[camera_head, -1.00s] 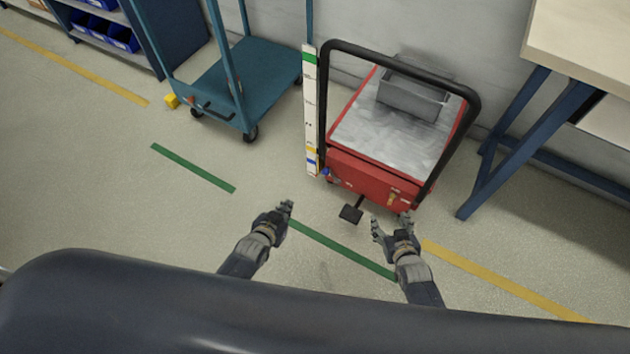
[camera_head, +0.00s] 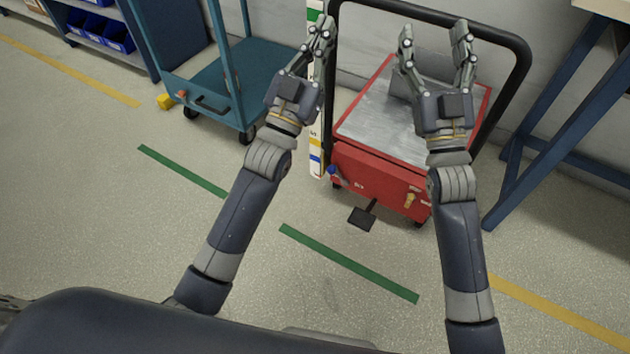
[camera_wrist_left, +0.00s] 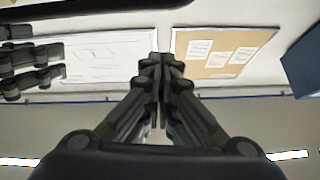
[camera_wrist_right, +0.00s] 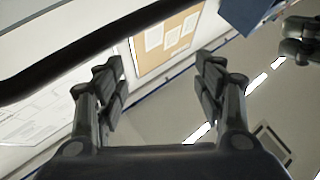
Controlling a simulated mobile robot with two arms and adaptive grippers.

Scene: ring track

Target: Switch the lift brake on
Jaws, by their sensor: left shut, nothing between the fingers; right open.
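The red lift cart (camera_head: 380,178) stands at centre right, with a grey metal top and a black push handle (camera_head: 518,70). On its red front are a small brass-yellow part (camera_head: 410,199) at the right and a blue knob (camera_head: 334,171) at the left corner. A black pedal (camera_head: 362,218) sticks out low in front. I cannot tell which of these is the brake. My left gripper (camera_head: 323,27) is shut and empty, above the cart's left side by the handle. My right gripper (camera_head: 434,38) is open and empty over the cart top, hiding part of a grey box.
A workbench with blue legs (camera_head: 545,130) is close on the right. The floor in front of the cart is clear, with green and yellow tape lines.

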